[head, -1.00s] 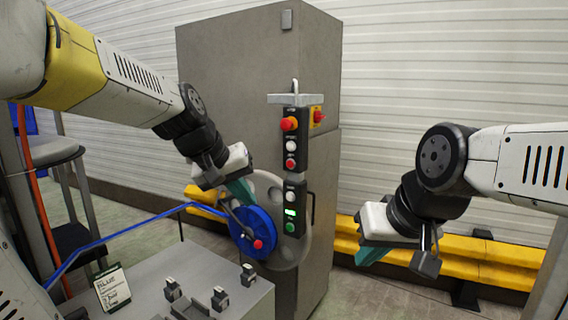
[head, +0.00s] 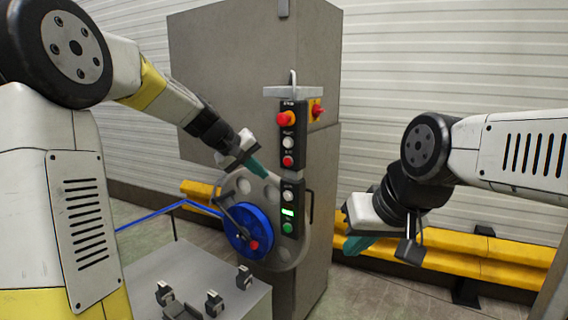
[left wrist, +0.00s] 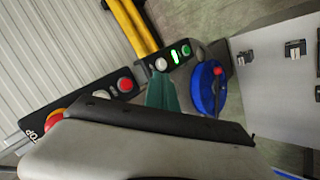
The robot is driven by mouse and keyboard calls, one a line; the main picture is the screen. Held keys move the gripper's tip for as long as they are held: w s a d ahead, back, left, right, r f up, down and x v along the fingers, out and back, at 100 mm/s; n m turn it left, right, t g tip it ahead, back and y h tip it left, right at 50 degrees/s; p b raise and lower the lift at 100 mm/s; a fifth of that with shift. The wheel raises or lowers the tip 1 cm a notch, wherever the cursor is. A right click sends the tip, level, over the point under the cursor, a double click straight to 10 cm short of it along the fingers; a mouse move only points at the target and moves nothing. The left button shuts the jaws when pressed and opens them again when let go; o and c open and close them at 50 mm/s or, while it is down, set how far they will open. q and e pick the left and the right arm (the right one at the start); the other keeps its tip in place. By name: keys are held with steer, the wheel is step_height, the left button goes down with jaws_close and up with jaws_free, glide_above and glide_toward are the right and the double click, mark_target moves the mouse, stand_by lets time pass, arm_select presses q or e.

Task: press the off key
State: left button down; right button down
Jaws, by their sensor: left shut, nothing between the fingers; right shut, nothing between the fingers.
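A black control panel (head: 292,150) is on the front of the grey cabinet. Its upper half has a red mushroom button (head: 286,118), a white button (head: 288,143) and a flat red button (head: 288,161). Its lower half has a white button (head: 288,196), a lit green display (head: 287,211) and a green button (head: 287,228). Labels are too small to read, so I cannot tell which key is off. My left gripper (head: 257,168) is shut and empty, left of the flat red button; the left wrist view shows its teal fingers (left wrist: 162,93) near that button (left wrist: 125,85). My right gripper (head: 360,245) is shut and empty, well right of the panel.
A blue reel (head: 247,232) with a crank is on a grey disc below my left gripper. A yellow-red switch (head: 317,109) is on the cabinet's side. A grey bench (head: 160,258) with small clamps stands in front. Yellow rails (head: 480,252) run along the wall.

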arm_select(q)
steer(key=w+d, duration=0.5)
steer(key=w, duration=0.2)
stand_by(0.3)
steer(key=shift+w+d, duration=0.15)
steer(key=shift+d, duration=0.05)
stand_by(1.8)
steer(key=shift+w+d, duration=0.15)
steer(key=shift+w, duration=0.05)
steer(key=shift+w+d, duration=0.25)
steer(key=shift+w, duration=0.1)
stand_by(0.8)
steer(key=shift+s+a, duration=0.5)
steer(key=shift+s, duration=0.15)
steer(key=shift+s+a, duration=0.75)
steer(key=shift+s, duration=0.3)
steer(key=shift+s+a, duration=0.7)
steer(key=shift+s, duration=0.3)
